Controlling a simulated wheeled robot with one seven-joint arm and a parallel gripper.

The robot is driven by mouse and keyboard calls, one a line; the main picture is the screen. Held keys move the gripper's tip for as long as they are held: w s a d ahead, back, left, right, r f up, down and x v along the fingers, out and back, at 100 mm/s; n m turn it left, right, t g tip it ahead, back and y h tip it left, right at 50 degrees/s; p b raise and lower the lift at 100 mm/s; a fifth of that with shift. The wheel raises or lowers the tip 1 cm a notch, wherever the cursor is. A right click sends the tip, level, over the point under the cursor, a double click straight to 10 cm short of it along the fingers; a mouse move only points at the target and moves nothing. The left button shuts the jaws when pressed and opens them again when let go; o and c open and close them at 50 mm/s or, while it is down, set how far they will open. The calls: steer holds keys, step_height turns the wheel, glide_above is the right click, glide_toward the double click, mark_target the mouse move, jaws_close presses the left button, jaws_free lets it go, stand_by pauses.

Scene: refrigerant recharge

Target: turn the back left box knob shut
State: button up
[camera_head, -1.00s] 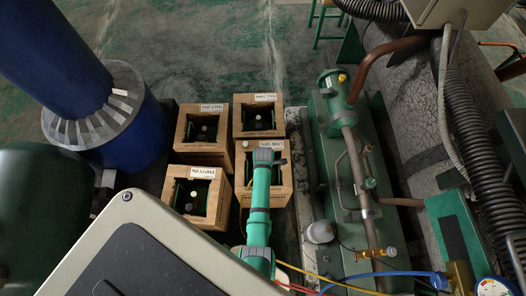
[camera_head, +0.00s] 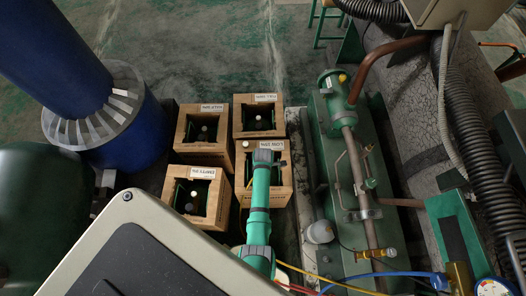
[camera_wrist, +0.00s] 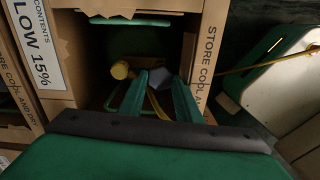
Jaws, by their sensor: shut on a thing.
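My gripper (camera_head: 264,157) reaches over the front right box (camera_head: 283,187). In the wrist view the green fingers (camera_wrist: 160,95) point into that box, labelled LOW 15% (camera_wrist: 38,45). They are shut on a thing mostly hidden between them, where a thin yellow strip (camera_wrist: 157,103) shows.
The back right box (camera_head: 239,131) and front left box (camera_head: 211,215) stand close by. A blue column (camera_head: 115,130) is at left, green machinery with pipes (camera_head: 347,160) at right. Yellow and blue hoses (camera_head: 380,275) cross the front. Floor behind the boxes is clear.

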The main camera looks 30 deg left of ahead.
steer(key=m, duration=0.7)
steer(key=shift+w+d+m, duration=0.1)
steer(key=shift+m, duration=0.3)
steer(key=m, duration=1.7)
steer(key=shift+w+d+m, duration=0.1)
steer(key=shift+m, duration=1.6)
